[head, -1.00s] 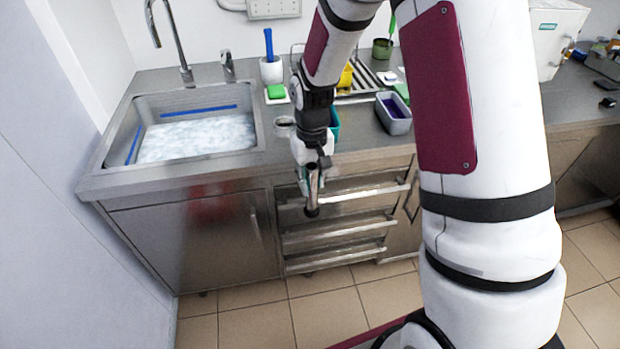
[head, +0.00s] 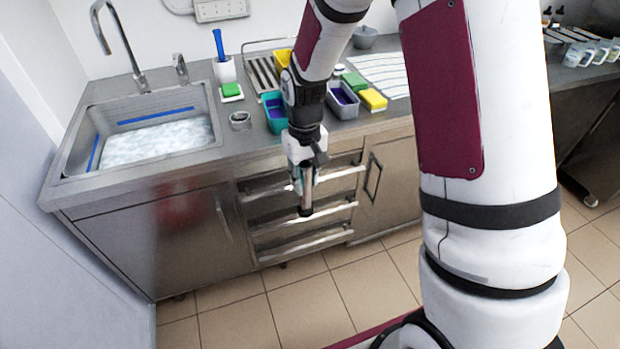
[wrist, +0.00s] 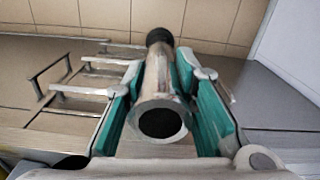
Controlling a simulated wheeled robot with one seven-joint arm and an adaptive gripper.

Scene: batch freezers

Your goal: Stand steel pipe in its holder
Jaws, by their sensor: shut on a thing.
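My gripper (head: 303,178) is shut on the steel pipe (head: 307,198) and holds it in front of the drawers, below the counter edge. The pipe points down, with a dark lower end. In the wrist view the pipe (wrist: 158,85) lies between the teal finger pads; its open hollow end faces the camera and its black end points away. A small round metal cup (head: 240,121) stands on the counter right of the sink; I cannot tell whether it is the holder.
The counter has a sink (head: 72,160) at left, a teal bin (head: 275,121), a grey bin (head: 343,113) and sponges including a yellow one (head: 373,100). Drawer handles (head: 322,212) jut out behind the pipe. Tiled floor is clear in front.

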